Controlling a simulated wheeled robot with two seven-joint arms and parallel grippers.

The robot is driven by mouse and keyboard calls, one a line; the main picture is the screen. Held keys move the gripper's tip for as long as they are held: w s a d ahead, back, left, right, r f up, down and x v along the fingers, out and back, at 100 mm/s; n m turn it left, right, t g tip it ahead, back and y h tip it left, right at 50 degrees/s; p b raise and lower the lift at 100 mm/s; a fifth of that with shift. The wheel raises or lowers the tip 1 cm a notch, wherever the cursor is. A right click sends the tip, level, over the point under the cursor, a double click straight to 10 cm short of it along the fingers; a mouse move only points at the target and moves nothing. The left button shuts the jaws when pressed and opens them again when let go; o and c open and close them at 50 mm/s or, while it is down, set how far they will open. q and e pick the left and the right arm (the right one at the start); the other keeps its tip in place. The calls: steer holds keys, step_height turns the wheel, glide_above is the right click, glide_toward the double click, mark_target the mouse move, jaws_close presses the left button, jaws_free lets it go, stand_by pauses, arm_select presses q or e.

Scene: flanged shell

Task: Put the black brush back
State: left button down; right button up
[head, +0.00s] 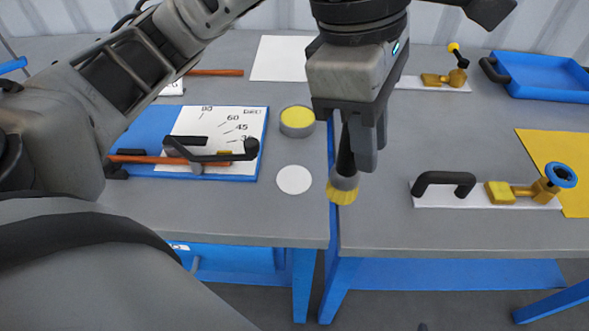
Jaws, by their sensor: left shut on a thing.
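The black brush (345,168) has a dark handle, a grey collar and yellow bristles pointing down. My left gripper (364,135) is shut on its handle and holds it upright, with the bristles low near the seam between the two tables. A white round disc (294,180) lies on the left table just left of the bristles. A round grey tin with a yellow top (297,121) stands behind the disc. I cannot tell from this view whether the bristles touch anything. My right gripper is not in view.
A blue board with a marked white sheet (258,152) and a black-handled tool lies at left. A white plate with a black handle and brass valve (478,203) is at right, near a yellow sheet (573,150). A blue tray (545,80) stands back right.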

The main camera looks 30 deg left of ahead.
arm_select(q)
steer(key=shift+a, duration=0.2)
steer(key=w+a+f+p, duration=0.1)
steer(key=w+a+f, duration=0.2)
steer(key=a+f, duration=0.2)
steer(key=w+a+f, duration=0.4)
steer(key=a+f, duration=0.2)
steer(key=f, duration=0.2)
steer(key=shift+a+f+p, duration=0.2)
steer(key=shift+a+p, duration=0.1)
steer(key=shift+p, duration=0.05)
steer(key=c, duration=1.3)
jaws_free()
steer(key=shift+r, duration=0.1)
steer(key=shift+o, duration=0.2)
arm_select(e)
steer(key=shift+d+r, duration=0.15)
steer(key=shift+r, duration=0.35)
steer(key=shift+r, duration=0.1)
